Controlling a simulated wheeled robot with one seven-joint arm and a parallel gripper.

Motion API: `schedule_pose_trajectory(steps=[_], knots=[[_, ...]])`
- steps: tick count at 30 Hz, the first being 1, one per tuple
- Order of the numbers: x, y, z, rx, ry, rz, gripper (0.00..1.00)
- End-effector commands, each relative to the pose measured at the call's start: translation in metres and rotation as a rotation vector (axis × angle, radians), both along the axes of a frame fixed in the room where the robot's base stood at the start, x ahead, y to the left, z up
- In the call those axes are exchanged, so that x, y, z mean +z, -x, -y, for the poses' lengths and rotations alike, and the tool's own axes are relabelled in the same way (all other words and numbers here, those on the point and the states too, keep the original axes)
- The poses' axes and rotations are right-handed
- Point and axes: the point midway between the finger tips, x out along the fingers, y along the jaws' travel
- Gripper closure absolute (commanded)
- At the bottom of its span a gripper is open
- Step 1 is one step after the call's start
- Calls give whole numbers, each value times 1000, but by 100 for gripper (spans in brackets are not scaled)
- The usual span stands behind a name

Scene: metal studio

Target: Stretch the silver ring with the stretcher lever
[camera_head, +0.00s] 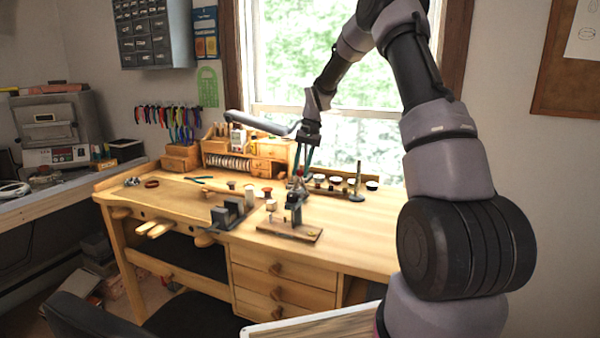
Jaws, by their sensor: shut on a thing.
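The ring stretcher (294,208) is a small dark metal device standing upright on a wooden base (290,231) near the front edge of the bench. My gripper (300,176) points down from above, with its fingers just over the top of the stretcher. It is shut on what appears to be the stretcher lever, which is mostly hidden between and behind the fingers. I cannot make out the silver ring at this size.
The wooden workbench (350,240) has grey metal blocks (232,210) left of the stretcher. Green-handled pliers (198,179) lie at left. The bench's right front is clear.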

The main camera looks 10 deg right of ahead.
Motion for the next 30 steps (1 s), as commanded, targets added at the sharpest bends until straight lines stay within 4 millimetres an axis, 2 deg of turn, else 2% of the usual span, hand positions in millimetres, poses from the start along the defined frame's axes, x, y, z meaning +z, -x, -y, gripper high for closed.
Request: schedule_pose_trajectory(steps=[12, 13, 14, 15, 25, 30], knots=[[-1, -2, 5, -3, 6, 5, 100], [-1, -2, 5, -3, 6, 5, 58], [-1, -2, 5, -3, 6, 4, 47], [-1, -2, 4, -3, 6, 4, 40], [1, -1, 3, -1, 3, 2, 40], [21, -4, 8, -2, 2, 4, 40]])
